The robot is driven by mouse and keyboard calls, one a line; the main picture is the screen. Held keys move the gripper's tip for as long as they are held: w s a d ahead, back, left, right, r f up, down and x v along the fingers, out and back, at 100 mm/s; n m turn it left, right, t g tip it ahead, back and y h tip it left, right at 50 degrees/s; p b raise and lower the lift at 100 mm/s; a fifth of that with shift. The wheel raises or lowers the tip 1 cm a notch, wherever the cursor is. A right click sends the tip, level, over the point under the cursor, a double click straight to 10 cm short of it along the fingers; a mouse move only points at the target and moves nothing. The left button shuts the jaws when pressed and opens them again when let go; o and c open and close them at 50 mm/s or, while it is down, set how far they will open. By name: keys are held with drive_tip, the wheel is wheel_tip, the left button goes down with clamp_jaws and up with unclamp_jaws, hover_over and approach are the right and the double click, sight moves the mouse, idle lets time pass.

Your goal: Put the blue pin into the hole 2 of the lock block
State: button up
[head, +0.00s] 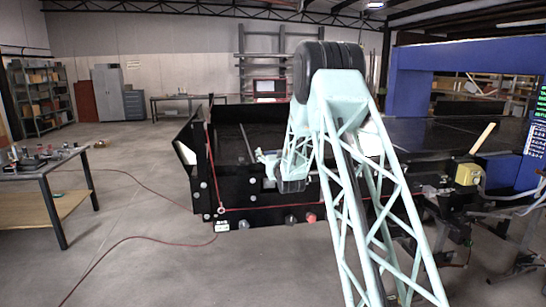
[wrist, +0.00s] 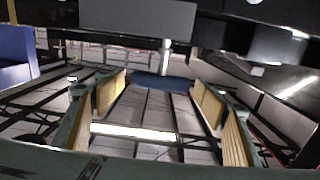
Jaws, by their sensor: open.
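In the wrist view my gripper (wrist: 160,86) is open, with one yellow-padded finger on each side of the picture. A dark blue piece (wrist: 168,83), which looks like the blue pin, shows between the fingertips, with a gap on both sides. A pale shaft (wrist: 165,56) runs from it up the picture toward a grey block (wrist: 138,18). I cannot tell whether this is the lock block, and its holes cannot be made out. In the head view my arm covers the middle of the black conveyor, and neither pin nor lock block can be made out.
The black conveyor (head: 262,222) has knobs and a red cord along its front. A blue frame (head: 408,88) spans its right part. A yellow box (head: 467,174) and pipes stand at right. A cluttered table (head: 48,168) is at left. Floor between is clear except for a red cable.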

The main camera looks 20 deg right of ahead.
drive_tip(key=shift+c, duration=0.4)
drive_tip(key=c, duration=0.9)
drive_tip(key=shift+r, duration=0.2)
